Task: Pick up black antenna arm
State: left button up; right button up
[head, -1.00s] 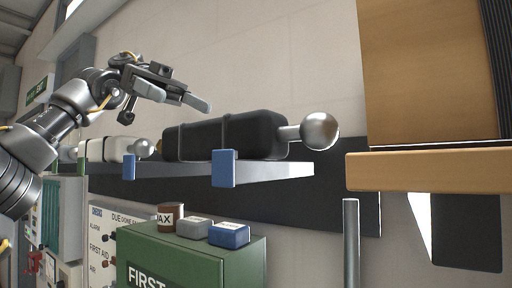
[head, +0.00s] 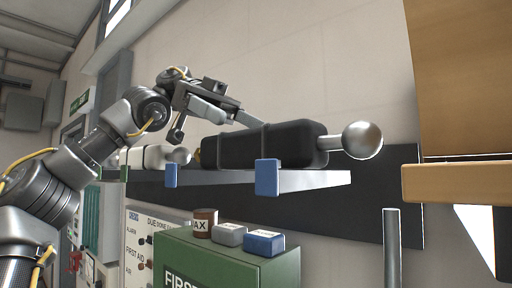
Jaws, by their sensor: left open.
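The black antenna arm (head: 290,142) lies lengthwise on a grey wall shelf, a thick dark body with a band round it and a silver ball (head: 362,140) on a short rod at its right end. My left gripper (head: 240,118) is open and empty. It is just above the left part of the black body in the picture; whether its fingers touch the body I cannot tell. A white antenna arm (head: 150,157) with a silver ball lies on the shelf to the left. My right gripper is not in view.
The grey shelf (head: 325,180) has blue brackets (head: 267,177) along its front. Below stands a green first aid box (head: 225,262) with a brown tin (head: 205,222), a grey box (head: 230,234) and a blue box (head: 264,243) on top. A wooden ledge (head: 455,182) and a grey post (head: 391,250) stand at right.

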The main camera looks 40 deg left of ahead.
aim_at(254, 127)
pick_arm(q)
jog(key=x, duration=0.3)
jog(key=shift+w+d+p, duration=0.15)
jog(key=shift+d+p, duration=0.15)
jog(key=shift+w+d+f, duration=0.1)
jog(key=shift+d, duration=0.2)
jog(key=shift+a, duration=0.1)
jog(key=shift+c, duration=1.8)
jog(key=c, duration=1)
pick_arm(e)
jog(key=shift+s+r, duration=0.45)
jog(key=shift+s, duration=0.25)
